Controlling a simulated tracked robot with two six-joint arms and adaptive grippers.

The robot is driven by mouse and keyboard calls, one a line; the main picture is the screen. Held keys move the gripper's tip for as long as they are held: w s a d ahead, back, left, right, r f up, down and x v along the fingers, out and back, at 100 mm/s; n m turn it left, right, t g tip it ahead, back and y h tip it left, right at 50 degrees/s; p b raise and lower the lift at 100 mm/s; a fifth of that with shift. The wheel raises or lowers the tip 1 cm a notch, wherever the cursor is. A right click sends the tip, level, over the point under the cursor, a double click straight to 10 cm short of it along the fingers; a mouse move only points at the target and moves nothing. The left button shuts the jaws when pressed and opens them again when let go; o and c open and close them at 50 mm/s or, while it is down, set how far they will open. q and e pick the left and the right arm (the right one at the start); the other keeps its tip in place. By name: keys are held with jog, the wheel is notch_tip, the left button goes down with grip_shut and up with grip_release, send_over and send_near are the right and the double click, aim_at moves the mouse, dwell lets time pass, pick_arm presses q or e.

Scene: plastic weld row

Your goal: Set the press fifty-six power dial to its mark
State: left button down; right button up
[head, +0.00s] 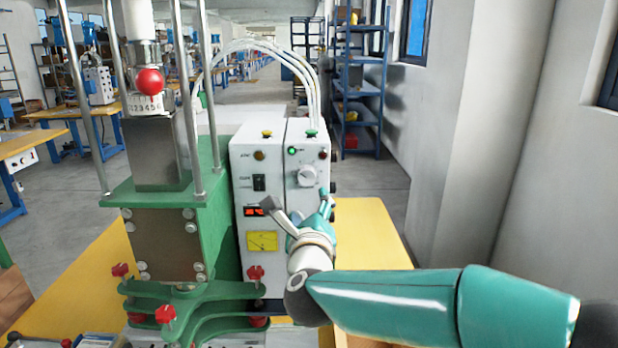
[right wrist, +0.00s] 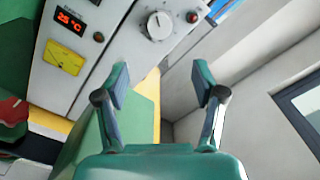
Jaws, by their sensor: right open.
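The power dial (head: 308,176) is a round light knob on the upper front of the white control box (head: 305,150), below a lit green lamp. In the right wrist view the dial (right wrist: 160,25) sits at the top, beyond the fingers, with a pointer mark and fine scale ticks around it. My right gripper (head: 297,208) is open and empty, in front of the box and below the dial. Its two fingers (right wrist: 162,85) stand wide apart in the right wrist view and do not touch the dial. My left gripper is not in view.
The green press (head: 222,210) with red clamp knobs (head: 256,273) stands left of the box. A temperature display (right wrist: 70,22) and yellow meter (right wrist: 63,57) are on the box front. The yellow table (head: 372,225) is bare at right. A grey wall (head: 545,130) stands further right.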

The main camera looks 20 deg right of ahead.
aim_at(308, 179)
jog(key=p+x, duration=0.4)
jog(key=x, duration=0.7)
jog(key=shift+w, duration=0.65)
